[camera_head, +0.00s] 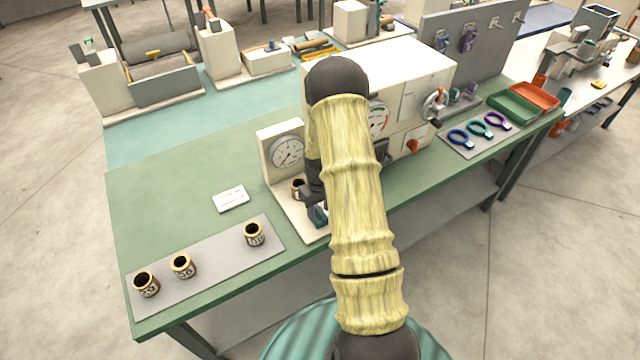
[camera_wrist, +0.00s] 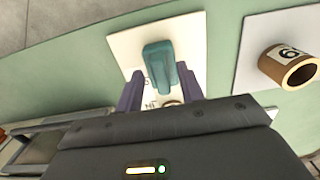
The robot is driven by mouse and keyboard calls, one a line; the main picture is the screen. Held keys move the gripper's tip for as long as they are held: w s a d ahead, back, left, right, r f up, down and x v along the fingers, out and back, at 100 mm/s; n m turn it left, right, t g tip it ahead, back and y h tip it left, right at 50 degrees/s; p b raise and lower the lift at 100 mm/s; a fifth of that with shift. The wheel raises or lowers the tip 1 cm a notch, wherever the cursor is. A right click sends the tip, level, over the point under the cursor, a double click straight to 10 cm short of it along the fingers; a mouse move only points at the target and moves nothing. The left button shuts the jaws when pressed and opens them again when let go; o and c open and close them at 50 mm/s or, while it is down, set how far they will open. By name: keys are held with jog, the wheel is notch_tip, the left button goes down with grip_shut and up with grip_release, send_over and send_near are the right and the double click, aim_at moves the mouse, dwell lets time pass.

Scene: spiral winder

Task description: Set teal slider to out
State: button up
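The teal slider (camera_wrist: 158,60) stands on a cream base plate (camera_wrist: 122,45) in the wrist view. Black lettering on the plate is partly hidden and I cannot read it surely. My gripper (camera_wrist: 159,72) has its two dark purple fingers apart, one at each side of the slider. I cannot tell whether either finger touches it. In the head view the slider (camera_head: 318,215) shows as a small teal block at the front of the plate, below the dial gauge (camera_head: 288,152). My arm hides much of the device and the gripper there.
A grey mat (camera_head: 205,268) with several brass cups lies left on the green bench. One cup (camera_wrist: 290,65) shows at right in the wrist view. A white card (camera_head: 231,199) lies behind the mat. A cream machine (camera_head: 405,75) stands behind my arm.

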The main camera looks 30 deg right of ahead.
aim_at(318, 212)
notch_tip(318, 212, up, 16)
jog(key=b, duration=0.3)
jog(key=shift+a, duration=0.1)
dwell(0.5)
jog(key=s+a+r+t, duration=0.2)
jog(key=s+a+r, duration=0.2)
jog(key=s+a, duration=1.1)
jog(key=shift+s+t, duration=0.3)
jog(key=shift+s, duration=0.15)
jog(key=shift+a, duration=0.1)
